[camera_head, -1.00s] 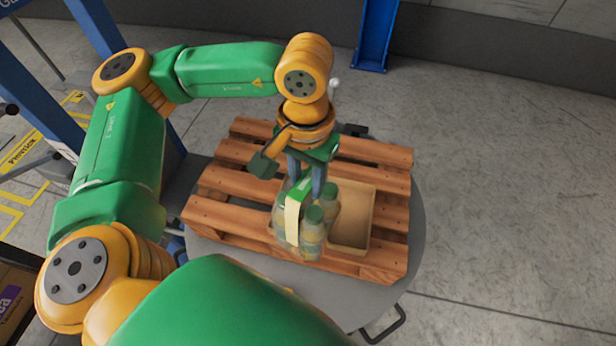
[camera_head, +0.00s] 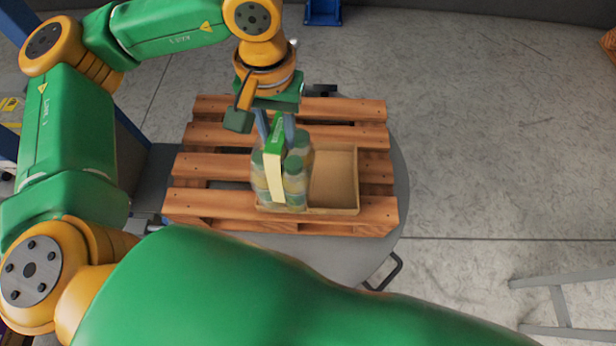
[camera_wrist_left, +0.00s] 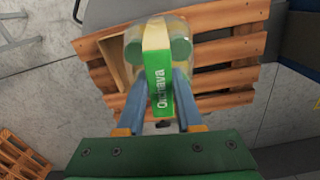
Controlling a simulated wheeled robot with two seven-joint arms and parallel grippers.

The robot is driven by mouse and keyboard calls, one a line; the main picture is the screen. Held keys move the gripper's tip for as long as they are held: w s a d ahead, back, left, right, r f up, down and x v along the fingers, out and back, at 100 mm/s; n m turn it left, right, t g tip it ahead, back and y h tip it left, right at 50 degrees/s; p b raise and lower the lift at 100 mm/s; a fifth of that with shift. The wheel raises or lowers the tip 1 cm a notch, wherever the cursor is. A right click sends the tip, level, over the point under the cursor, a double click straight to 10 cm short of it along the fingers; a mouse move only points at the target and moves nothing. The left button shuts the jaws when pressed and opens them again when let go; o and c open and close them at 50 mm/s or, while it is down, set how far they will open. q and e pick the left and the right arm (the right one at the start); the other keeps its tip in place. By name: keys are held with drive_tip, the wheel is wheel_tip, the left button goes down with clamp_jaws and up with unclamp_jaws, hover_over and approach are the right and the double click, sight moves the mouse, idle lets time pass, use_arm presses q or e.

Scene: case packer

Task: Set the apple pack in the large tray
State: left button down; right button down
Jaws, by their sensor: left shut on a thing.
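The apple pack (camera_head: 274,172) is a group of clear bottles with green caps under a green and cream sleeve. My left gripper (camera_head: 277,128) is shut on the top of this sleeve from above. The pack is upright over the left half of the large tray (camera_head: 334,207), a shallow tan tray on the pallet. I cannot tell whether its base touches the tray floor. The left wrist view shows the pack (camera_wrist_left: 157,70) between the blue fingers (camera_wrist_left: 160,92), with part of the tray (camera_wrist_left: 112,62) beside it. My right gripper is not in view.
The tray's right half is empty. The wooden pallet (camera_head: 215,170) lies on a round grey platform (camera_head: 330,248) with a dark handle (camera_head: 385,272). A blue post base (camera_head: 323,12) stands behind. Grey floor to the right is open, with a grey frame (camera_head: 565,300) at lower right.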

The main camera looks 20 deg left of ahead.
use_arm(q)
drive_tip(key=w+d+n, duration=0.1)
drive_tip(key=w+d+r+n, duration=0.1)
drive_tip(key=n, duration=0.1)
drive_tip(key=w+d+r+n+b, duration=0.1)
drive_tip(key=w+d+n, duration=0.1)
drive_tip(key=shift+r, duration=0.15)
drive_tip(key=d+r+n+b, duration=0.3)
drive_tip(key=d+r+n, duration=0.2)
drive_tip(key=d+n, duration=0.95)
drive_tip(key=b, duration=0.3)
approach(310, 137)
wheel_tip(310, 137, down, 8)
drive_tip(key=w, duration=0.3)
drive_tip(key=f, duration=0.1)
drive_tip(key=f+p, duration=0.1)
drive_tip(key=f, duration=0.1)
drive_tip(key=shift+s+a+f+y+p, duration=0.2)
drive_tip(key=shift+s+y+p, duration=0.05)
drive_tip(key=shift+y+p, duration=0.05)
drive_tip(key=c, duration=0.6)
unclamp_jaws()
drive_tip(key=shift+s, duration=0.1)
drive_tip(key=shift+o, duration=0.2)
